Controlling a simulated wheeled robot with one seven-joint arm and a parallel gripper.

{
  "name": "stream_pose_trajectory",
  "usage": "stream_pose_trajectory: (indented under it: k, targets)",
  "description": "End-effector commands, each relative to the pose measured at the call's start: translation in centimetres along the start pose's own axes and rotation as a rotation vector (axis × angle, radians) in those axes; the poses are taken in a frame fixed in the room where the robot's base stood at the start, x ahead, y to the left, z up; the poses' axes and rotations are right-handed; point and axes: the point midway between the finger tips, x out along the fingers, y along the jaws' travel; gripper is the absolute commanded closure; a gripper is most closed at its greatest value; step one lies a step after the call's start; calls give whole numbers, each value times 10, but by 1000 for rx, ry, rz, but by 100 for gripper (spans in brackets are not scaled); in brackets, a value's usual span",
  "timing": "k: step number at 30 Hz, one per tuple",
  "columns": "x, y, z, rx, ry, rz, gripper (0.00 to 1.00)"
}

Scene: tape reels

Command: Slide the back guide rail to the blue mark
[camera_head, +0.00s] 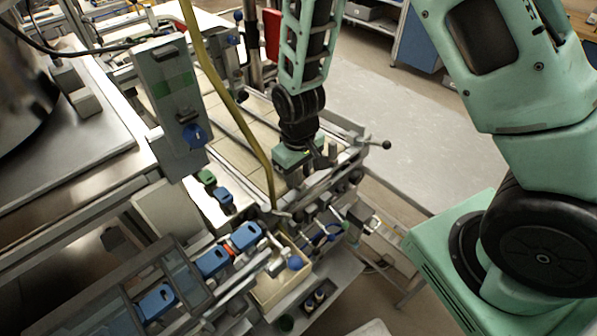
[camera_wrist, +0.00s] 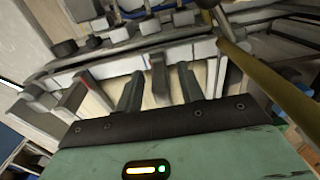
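My gripper (camera_head: 315,166) is low over the near right end of the tiled conveyor bed in the head view, beside a long metal rail (camera_head: 340,171). In the wrist view my gripper (camera_wrist: 159,72) has its two dark fingers spread apart, pointing at a row of pale and grey blocks. No object is clearly held between them. A grey block with a red mark (camera_wrist: 74,95) stands left of the fingers. I cannot tell for certain which rail is the back guide rail; my gripper hides part of that area.
A yellow hose (camera_head: 229,103) hangs close to my gripper and crosses the right of the wrist view (camera_wrist: 262,83). A lever with a dark knob (camera_head: 386,145) sticks out on the right. Blue-capped parts (camera_head: 212,261) and a cream bin (camera_head: 270,291) are in front.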

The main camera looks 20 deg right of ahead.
Motion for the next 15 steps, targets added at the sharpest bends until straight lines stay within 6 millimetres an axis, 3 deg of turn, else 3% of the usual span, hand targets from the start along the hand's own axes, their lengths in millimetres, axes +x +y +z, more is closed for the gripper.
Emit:
stream_pose_trajectory:
  k: [11, 15]
  targets:
    - [5, 0, 0, 0, 0, 0, 62]
    - [5, 0, 0, 0, 0, 0, 98]
